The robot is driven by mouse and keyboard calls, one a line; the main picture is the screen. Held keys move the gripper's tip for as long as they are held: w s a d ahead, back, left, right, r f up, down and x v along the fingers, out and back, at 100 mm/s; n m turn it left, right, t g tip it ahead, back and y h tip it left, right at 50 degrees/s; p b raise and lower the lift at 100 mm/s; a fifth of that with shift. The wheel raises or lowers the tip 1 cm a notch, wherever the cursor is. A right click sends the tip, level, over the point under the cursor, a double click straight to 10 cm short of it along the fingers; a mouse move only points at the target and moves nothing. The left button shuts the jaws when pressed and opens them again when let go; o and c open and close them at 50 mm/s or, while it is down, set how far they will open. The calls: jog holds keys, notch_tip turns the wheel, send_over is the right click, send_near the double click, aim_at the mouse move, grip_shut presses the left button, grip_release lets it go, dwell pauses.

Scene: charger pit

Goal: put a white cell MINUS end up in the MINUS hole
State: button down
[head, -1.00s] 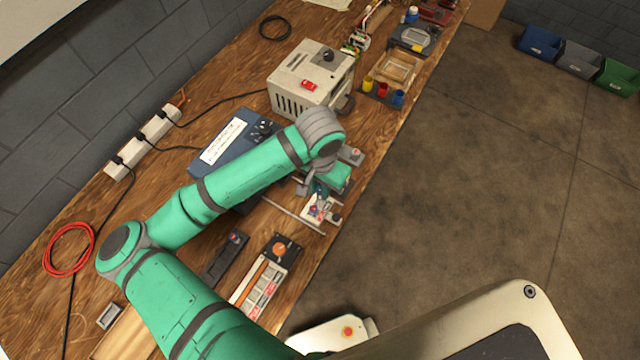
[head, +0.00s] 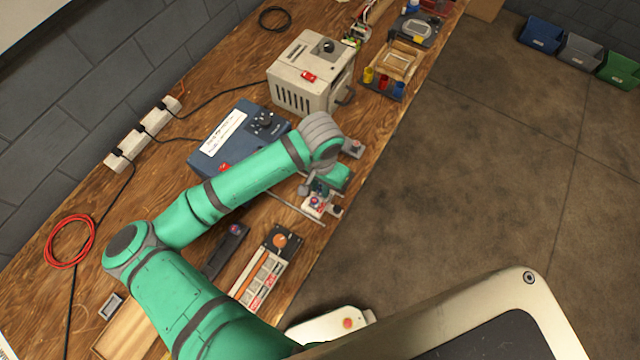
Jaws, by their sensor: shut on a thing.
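My gripper (head: 316,189) is at the bench's front edge, under my wrist and pointing down. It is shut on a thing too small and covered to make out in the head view. A small white block (head: 314,206) with red and purple marks lies right beneath or beside the fingers; I cannot tell whether they touch. I cannot read any MINUS mark or see a hole clearly. A dark narrow holder (head: 228,248) with a pinkish round spot lies to the left of a tray (head: 262,279) with an orange knob and pale compartments.
A blue box with a white label (head: 222,135) and a beige box with a red switch (head: 307,78) stand behind my arm. Small coloured cups (head: 383,82) and a wooden tray (head: 397,62) are farther back. A thin rod (head: 293,208) lies near the gripper.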

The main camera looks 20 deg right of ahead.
jog(key=shift+a+f, duration=0.1)
jog(key=shift+f, duration=0.2)
jog(key=shift+s+a+r+g+y, duration=0.1)
jog(key=shift+g+y, duration=0.2)
dwell(0.6)
jog(key=shift+d, duration=0.2)
dwell(0.7)
jog(key=shift+f, duration=0.6)
dwell(1.6)
jog(key=c, duration=1.6)
grip_release()
